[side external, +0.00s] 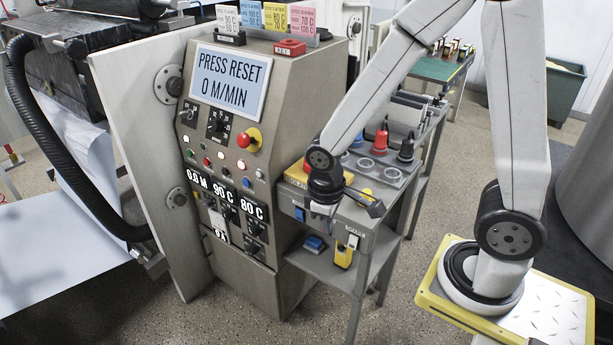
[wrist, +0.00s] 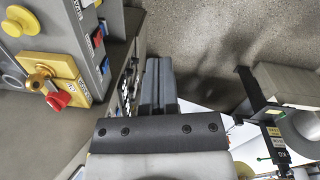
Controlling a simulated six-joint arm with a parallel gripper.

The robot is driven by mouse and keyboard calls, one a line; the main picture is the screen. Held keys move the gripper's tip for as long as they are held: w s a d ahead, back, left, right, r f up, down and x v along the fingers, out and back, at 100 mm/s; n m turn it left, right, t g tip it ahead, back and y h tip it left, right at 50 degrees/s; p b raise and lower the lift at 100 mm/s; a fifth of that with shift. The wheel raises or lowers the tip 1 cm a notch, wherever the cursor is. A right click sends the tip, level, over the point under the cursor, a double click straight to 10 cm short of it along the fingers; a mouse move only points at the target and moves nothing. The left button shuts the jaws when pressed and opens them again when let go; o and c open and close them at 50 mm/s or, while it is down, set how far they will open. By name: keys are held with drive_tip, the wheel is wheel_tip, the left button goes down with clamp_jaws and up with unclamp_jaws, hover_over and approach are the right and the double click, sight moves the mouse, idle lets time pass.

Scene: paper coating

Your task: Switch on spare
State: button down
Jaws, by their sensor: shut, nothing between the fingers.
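My gripper (wrist: 158,88) shows in the wrist view with its dark fingers together and nothing between them. In the side view my gripper (side external: 323,214) hangs at the front edge of the grey cart top and hides part of it. In the wrist view a grey box at upper left carries a yellow plate with a red handle (wrist: 59,99) and small blue and red switches (wrist: 98,39) along its side. These sit left of my fingers, apart from them. A blue switch (side external: 299,214) shows on the cart's front in the side view. I cannot read any label saying spare.
The control cabinet's display (side external: 230,82) reads PRESS RESET 0 M/MIN. A red and yellow knob (side external: 249,140) sits below it. Red and dark cones (side external: 381,140) stand on the cart top. A yellow item (side external: 345,252) hangs on the cart's front.

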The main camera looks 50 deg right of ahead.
sight(351, 247)
wheel_tip(351, 247, down, 20)
drive_tip(key=w+a+n+h, duration=0.1)
drive_tip(key=n+h, duration=1.4)
drive_tip(key=shift+a+f+h, duration=0.2)
drive_tip(key=shift+f+h, duration=0.05)
drive_tip(key=shift+h, duration=0.15)
drive_tip(key=shift+d, duration=0.2)
drive_tip(key=shift+d+f, duration=0.3)
drive_tip(key=shift+d, duration=1.95)
drive_tip(key=shift+d+f, duration=0.25)
drive_tip(key=shift+d, duration=2.05)
drive_tip(key=shift+d+f, duration=0.3)
drive_tip(key=shift+d, duration=1.95)
drive_tip(key=shift+d, duration=0.2)
drive_tip(key=shift+a, duration=0.1)
drive_tip(key=a+f, duration=0.1)
drive_tip(key=a, duration=1.2)
drive_tip(key=shift+a+f, duration=0.4)
